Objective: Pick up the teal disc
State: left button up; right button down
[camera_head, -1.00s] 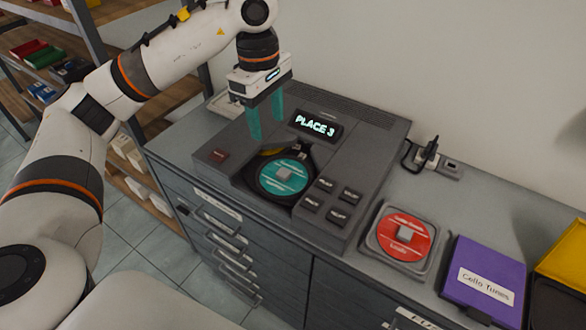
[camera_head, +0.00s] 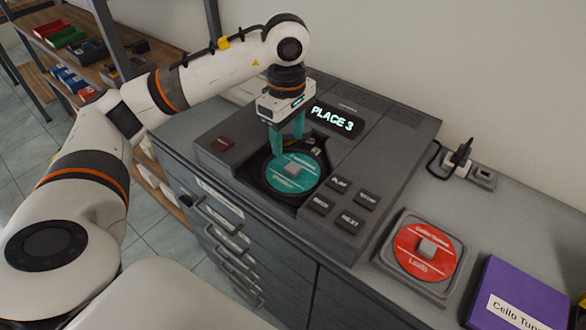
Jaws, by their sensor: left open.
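The teal disc (camera_head: 307,178) lies in the round well of the grey player (camera_head: 232,157). It has a small grey square knob (camera_head: 292,169) at its middle. My left gripper (camera_head: 288,145), with teal fingers, is open and points down over the back edge of the disc, behind the knob. It holds nothing. The fingertips hide a little of the well's back part, and I cannot tell whether they touch the disc. My right gripper is not in view.
The player's display (camera_head: 332,118) reads "PLACE 3". A red disc (camera_head: 410,258) sits in a grey square holder (camera_head: 386,257) to the right. A purple case (camera_head: 515,295) lies at the lower right. A socket with a plug (camera_head: 460,160) is by the wall.

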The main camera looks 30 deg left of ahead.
aim_at(290, 165)
pick_arm(q)
jog(key=shift+w+f, duration=0.1)
jog(key=shift+f, duration=0.65)
jog(key=f, duration=0.1)
jog(key=f+p, duration=0.2)
jog(key=f, duration=0.1)
jog(key=shift+s+d+f, duration=0.1)
jog(key=shift+s+d, duration=0.1)
jog(key=shift+d, duration=0.05)
jog(key=shift+w+f, duration=0.1)
jog(key=shift+f, duration=0.5)
jog(key=c, duration=1)
